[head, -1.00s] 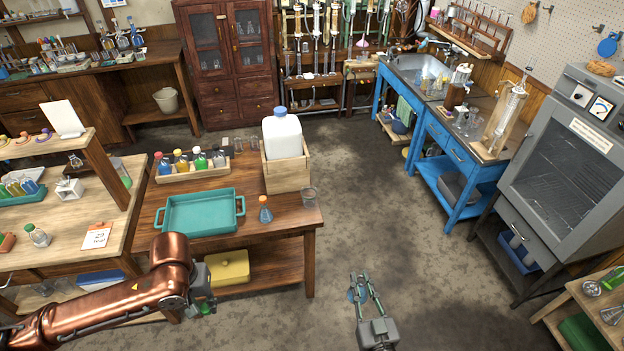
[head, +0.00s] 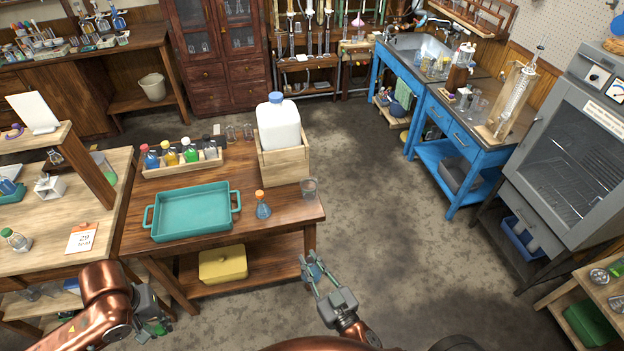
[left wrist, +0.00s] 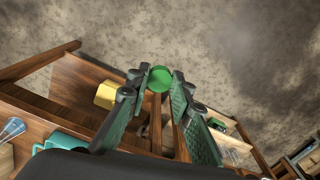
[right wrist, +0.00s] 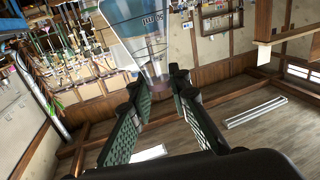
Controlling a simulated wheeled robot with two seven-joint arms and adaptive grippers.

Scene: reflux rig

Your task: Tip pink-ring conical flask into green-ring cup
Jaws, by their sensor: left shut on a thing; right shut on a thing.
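My right gripper (head: 317,283) is shut on a clear conical flask (right wrist: 135,45), held in the air past the table's front edge. My left gripper (head: 154,322) is low at the front left, shut on a small green round thing (left wrist: 160,79). Only its green face shows clearly between the fingertips, so I cannot tell its full shape. The two grippers are well apart. No ring is readable in the head view.
The brown table (head: 270,218) bears a teal tray (head: 192,212), a small blue flask with an orange top (head: 263,206), a glass beaker (head: 309,188), a bottle rack (head: 183,168) and a crate with a white jug (head: 278,124). Floor right of the table is free.

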